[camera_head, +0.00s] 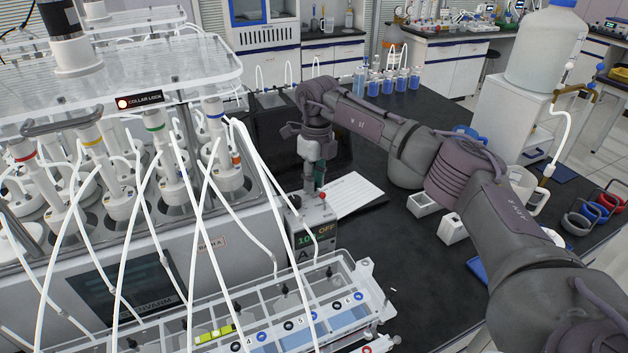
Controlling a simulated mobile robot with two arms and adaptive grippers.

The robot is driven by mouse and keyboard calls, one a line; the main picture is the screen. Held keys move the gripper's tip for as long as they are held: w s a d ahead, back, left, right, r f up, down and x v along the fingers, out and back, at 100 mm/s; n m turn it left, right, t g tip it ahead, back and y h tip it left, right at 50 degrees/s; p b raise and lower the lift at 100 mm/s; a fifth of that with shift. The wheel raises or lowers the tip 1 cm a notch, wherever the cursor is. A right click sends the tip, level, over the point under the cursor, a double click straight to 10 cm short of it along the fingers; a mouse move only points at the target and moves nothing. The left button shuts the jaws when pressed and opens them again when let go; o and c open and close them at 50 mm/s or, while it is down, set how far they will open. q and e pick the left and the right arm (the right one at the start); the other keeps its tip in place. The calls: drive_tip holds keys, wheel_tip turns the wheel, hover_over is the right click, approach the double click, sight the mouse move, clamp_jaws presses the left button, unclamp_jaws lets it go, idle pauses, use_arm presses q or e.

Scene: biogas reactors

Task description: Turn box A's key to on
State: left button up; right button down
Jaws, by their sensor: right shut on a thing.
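Box A (303,254) is a small grey control box with a light top, a large letter A and a display that reads "OFF" on its front. It stands at the right end of the reactor bath (213,280). A red knob (322,195) shows on its top right. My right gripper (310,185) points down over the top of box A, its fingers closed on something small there. I take it to be the key, which the fingers hide. My left gripper does not show.
White tubes (259,208) hang in front of the bath and box A. A clear rack (290,310) with numbered slots stands in front. A white sheet (352,194) lies behind box A. Small white holders (422,204) and a blue-capped carboy (545,50) are to the right.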

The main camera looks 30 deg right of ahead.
sight(317, 191)
drive_tip(key=m, duration=0.5)
drive_tip(key=shift+r, duration=0.1)
drive_tip(key=shift+t, duration=0.3)
idle(0.4)
drive_tip(key=c, duration=1)
unclamp_jaws()
drive_tip(key=r, duration=1.2)
drive_tip(key=shift+d, duration=0.35)
